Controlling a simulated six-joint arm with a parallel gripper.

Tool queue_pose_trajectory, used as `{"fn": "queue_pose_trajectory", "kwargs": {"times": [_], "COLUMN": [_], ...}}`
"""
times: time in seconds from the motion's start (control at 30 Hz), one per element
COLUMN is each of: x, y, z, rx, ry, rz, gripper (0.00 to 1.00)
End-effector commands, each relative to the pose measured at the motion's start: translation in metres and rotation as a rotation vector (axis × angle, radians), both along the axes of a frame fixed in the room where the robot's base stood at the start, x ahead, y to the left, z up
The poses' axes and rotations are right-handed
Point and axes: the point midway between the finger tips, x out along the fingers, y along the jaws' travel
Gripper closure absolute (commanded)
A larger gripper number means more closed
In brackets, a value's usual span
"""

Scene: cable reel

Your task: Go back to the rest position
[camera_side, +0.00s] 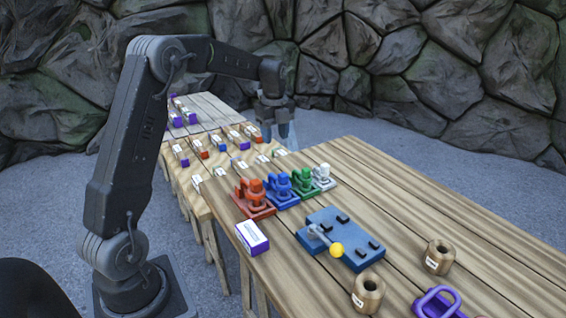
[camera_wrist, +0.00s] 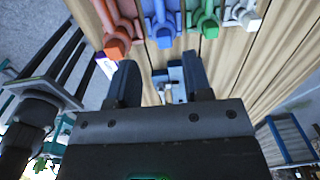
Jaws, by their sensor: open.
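My gripper (camera_side: 277,134) hangs high, pointing down, above the far edge of the near wooden table (camera_side: 400,197). It is open, with nothing between its fingers. In the wrist view its two dark fingers (camera_wrist: 160,80) stand apart at the middle. My gripper is clear of the row of red (camera_side: 254,196), blue (camera_side: 281,188), green (camera_side: 305,182) and white (camera_side: 323,176) devices on the near table.
A white and purple box (camera_side: 252,238) stands at the near table's left edge. Two brown spools (camera_side: 439,257) and a purple-handled object (camera_side: 438,304) are at the right. Several small blocks and cards sit on the farther tables (camera_side: 215,107). The near table's far right is bare.

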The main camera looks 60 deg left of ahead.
Motion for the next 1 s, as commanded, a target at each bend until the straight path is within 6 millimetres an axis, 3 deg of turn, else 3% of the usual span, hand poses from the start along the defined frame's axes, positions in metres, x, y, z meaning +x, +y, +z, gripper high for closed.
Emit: {"fn": "queue_pose_trajectory", "kwargs": {"times": [0.13, 0.23, 0.5, 0.7, 0.8, 1.0], "x": [-0.011, -0.029, -0.107, -0.175, -0.203, -0.235], "y": [-0.035, -0.074, -0.171, -0.222, -0.238, -0.252], "z": [0.028, 0.052, 0.088, 0.086, 0.078, 0.063], "rx": [0.019, 0.026, -0.047, -0.185, -0.264, -0.369], "ry": [-0.047, -0.101, -0.265, -0.355, -0.378, -0.386], "rz": [0.127, 0.289, 0.784, 1.14, 1.29, 1.475], "gripper": [0.54, 0.54, 0.54, 0.54, 0.54, 0.54]}}
